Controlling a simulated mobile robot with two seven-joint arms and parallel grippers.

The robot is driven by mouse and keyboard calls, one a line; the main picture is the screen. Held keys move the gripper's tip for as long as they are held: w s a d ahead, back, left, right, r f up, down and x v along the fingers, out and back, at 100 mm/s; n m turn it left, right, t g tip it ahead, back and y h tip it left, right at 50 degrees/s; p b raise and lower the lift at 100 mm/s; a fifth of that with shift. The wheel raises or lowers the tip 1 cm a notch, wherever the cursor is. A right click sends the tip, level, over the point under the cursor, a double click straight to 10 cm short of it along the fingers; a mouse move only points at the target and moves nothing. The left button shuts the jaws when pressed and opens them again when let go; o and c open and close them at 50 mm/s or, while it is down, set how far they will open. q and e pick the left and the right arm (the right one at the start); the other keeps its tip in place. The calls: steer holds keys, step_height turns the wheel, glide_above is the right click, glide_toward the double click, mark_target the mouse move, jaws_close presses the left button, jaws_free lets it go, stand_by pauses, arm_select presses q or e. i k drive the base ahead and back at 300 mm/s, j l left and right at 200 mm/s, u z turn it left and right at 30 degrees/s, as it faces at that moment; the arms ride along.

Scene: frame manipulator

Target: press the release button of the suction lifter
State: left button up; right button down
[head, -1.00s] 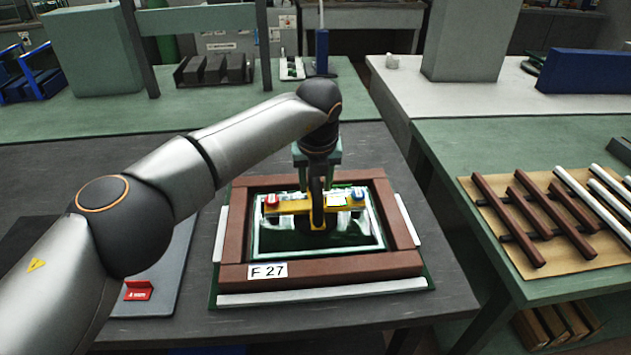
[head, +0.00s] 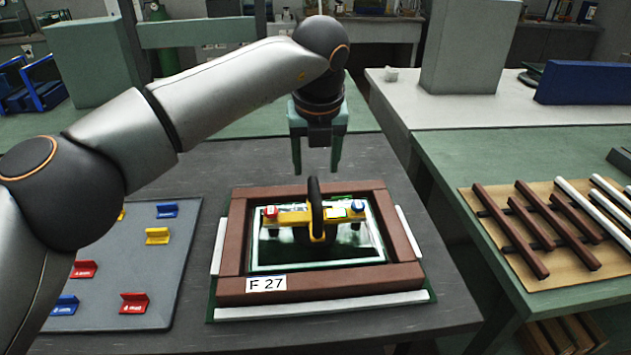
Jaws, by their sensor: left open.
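The suction lifter (head: 293,216) is a yellow bar with a black upright handle loop (head: 314,205). It has a red button (head: 270,212) at its left end and a blue button (head: 357,207) at its right end. It sits on the glass pane (head: 340,255) inside the brown frame (head: 320,285) labelled F 27. My left gripper (head: 316,170) points down with its fingers apart, above and behind the handle, and holds nothing. My right gripper is not in view. Which button is the release button cannot be told from the picture.
A grey board (head: 125,290) with several small red, yellow and blue blocks lies at the left, partly behind my arm. White strips flank the frame. At the right, a green table (head: 470,150) holds brown and white bars on a tan sheet.

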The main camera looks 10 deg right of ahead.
mark_target(271, 212)
steer(key=k, duration=1)
